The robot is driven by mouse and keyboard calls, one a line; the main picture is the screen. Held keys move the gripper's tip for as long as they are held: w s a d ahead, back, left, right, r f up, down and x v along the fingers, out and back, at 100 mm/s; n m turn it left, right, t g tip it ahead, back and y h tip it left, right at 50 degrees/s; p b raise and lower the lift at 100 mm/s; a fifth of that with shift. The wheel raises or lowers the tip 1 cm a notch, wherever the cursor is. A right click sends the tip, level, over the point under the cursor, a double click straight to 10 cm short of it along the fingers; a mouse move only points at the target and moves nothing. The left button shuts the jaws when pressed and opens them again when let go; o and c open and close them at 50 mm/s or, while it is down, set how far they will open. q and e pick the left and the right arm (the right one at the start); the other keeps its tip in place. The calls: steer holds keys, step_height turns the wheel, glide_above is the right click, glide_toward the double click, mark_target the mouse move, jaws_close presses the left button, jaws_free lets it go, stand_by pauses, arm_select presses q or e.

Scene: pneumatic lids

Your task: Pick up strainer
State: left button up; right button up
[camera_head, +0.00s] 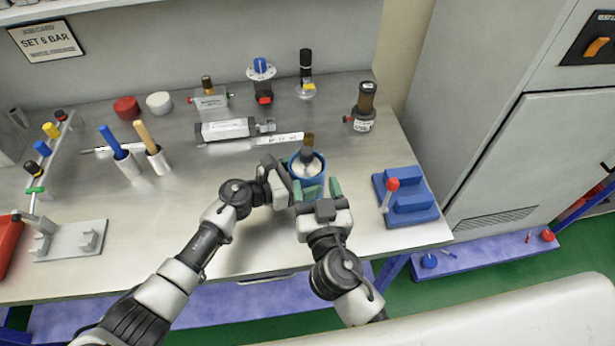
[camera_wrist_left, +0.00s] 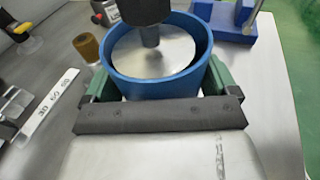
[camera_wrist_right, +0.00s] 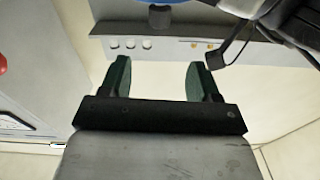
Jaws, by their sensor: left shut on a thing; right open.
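A blue cup (camera_head: 306,180) stands near the front middle of the bench. It also shows in the left wrist view (camera_wrist_left: 155,88). Inside it is a silver disc (camera_wrist_left: 150,52) with a dark upright stem (camera_head: 307,155); I cannot tell whether this is the strainer. My left gripper (camera_wrist_left: 155,95) is shut on the blue cup, with a green finger on each side. My right gripper (camera_head: 317,190) is open and empty, just in front of the cup. In the right wrist view its fingers (camera_wrist_right: 158,82) are apart, with a blue edge (camera_wrist_right: 190,3) above them.
A blue stepped block (camera_head: 405,198) with a red-knobbed lever stands to the right. A dark-topped bottle (camera_head: 363,107), grey cylinder (camera_head: 224,130) and other parts stand behind. Blue- and wooden-handled tools (camera_head: 148,140) and a grey bracket (camera_head: 72,241) are left. The front middle bench is mostly clear.

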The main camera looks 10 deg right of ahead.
mark_target(309, 159)
steer(key=w, duration=0.1)
steer(key=w+f, duration=0.1)
steer(key=w, duration=0.3)
steer(key=shift+d+f, duration=0.3)
steer(key=shift+w+a, duration=0.15)
steer(key=shift+w, duration=1.25)
steer(key=shift+w+a, duration=0.1)
steer(key=shift+w, duration=1.3)
jaws_close()
